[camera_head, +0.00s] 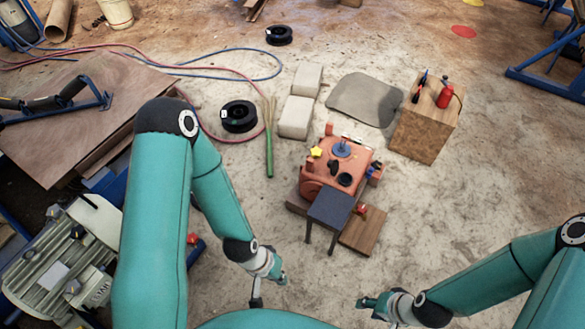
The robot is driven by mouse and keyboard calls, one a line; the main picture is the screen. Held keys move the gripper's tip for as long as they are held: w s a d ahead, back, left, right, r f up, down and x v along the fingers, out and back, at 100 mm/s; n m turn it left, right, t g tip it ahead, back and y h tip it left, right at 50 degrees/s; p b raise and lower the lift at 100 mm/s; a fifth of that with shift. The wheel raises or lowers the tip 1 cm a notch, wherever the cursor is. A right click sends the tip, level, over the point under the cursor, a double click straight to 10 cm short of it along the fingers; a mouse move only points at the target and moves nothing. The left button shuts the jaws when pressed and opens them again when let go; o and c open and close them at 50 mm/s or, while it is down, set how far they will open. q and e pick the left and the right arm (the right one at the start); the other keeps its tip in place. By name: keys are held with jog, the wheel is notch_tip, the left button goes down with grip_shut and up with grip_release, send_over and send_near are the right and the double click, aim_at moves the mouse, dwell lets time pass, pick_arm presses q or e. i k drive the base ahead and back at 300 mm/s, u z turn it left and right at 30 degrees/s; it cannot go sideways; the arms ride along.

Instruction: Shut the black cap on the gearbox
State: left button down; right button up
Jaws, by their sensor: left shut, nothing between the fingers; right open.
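The orange-red gearbox (322,178) stands on the ground right of the middle. On its top are a blue-grey round part, a yellow knob and small black round parts. One of these, at the front, looks like the black cap (345,180); whether it stands open or shut is too small to tell. My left gripper (281,279) is shut and empty, in front and to the left of the gearbox. My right gripper (366,302) is open and empty, nearer the bottom edge. Both are well apart from the gearbox.
A small dark table (330,209) stands against the gearbox's front, beside a wooden board (362,232). A wooden crate (427,128) with a red extinguisher stands to the right. Pale blocks (296,117) and a green-handled broom (269,150) lie left. The ground at right is clear.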

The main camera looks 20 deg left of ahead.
aim_at(334, 166)
jog(key=u, duration=0.05)
jog(key=k, duration=0.3)
jog(key=z, duration=0.25)
jog(key=i, duration=0.9)
jog(key=u, duration=0.2)
jog(key=k, duration=0.9)
jog(key=z, duration=0.15)
jog(key=i, duration=1.2)
